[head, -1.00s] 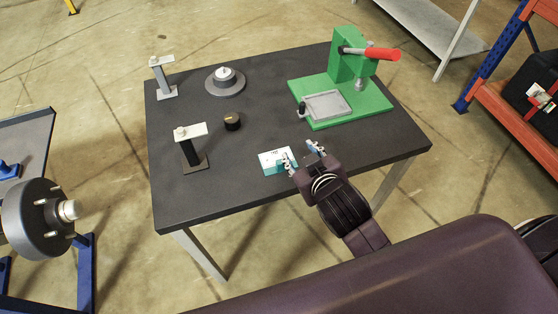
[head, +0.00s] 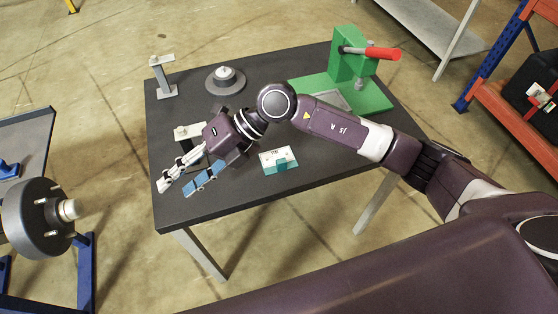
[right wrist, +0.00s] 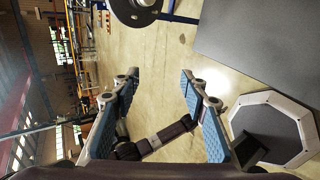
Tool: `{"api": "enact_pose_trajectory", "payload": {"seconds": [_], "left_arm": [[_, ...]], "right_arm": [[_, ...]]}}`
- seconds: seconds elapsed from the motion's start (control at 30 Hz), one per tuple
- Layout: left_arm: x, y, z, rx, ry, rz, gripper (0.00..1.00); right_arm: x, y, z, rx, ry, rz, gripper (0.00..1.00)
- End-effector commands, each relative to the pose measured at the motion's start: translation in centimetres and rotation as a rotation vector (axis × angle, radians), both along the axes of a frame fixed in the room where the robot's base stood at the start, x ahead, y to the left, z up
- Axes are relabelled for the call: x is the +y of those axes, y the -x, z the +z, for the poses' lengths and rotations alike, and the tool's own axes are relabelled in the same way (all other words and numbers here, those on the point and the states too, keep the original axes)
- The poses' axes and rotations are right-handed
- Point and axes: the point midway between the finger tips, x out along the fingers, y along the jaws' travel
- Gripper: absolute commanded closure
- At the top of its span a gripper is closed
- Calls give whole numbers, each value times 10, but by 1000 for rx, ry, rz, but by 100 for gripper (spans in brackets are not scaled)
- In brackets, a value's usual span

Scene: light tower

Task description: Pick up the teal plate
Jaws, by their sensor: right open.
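The teal plate (head: 282,166), a small block with a white label on top, lies near the front edge of the dark table (head: 230,201). My right gripper (head: 176,188) is to the left of it, over the table's front left part, with its fingers spread and pointing down-left. In the right wrist view the two blue-padded fingers (right wrist: 160,76) stand apart with nothing between them. The teal plate is not seen in that view. My left gripper is not in view.
Another grey stand (head: 163,78) and a round grey base (head: 225,82) stand at the back. A drum-shaped part (head: 38,218) is at the left.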

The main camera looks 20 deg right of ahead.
Motion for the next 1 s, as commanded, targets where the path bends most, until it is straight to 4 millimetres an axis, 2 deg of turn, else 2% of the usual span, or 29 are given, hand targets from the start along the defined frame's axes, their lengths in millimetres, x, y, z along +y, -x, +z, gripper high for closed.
{"api": "enact_pose_trajectory", "payload": {"seconds": [0.03,0.1,0.17,0.2,0.3,0.4,0.53,0.83,1.0], "left_arm": [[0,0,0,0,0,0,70],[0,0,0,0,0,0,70],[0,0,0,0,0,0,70],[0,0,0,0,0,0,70],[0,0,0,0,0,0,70],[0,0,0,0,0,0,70],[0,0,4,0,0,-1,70],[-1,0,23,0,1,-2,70],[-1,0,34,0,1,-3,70]], "right_arm": [[-30,-14,-22,-27,159,9,59],[-78,-31,-48,-43,375,6,59],[-119,-46,-61,-50,540,-11,59],[-145,-55,-66,-54,636,-29,59],[-197,-71,-68,-54,823,-74,59],[-229,-79,-65,-50,934,-108,59],[-245,-82,-69,-44,986,-125,59],[-241,-80,-101,-42,985,-123,59],[-239,-80,-128,-41,983,-123,59]]}}
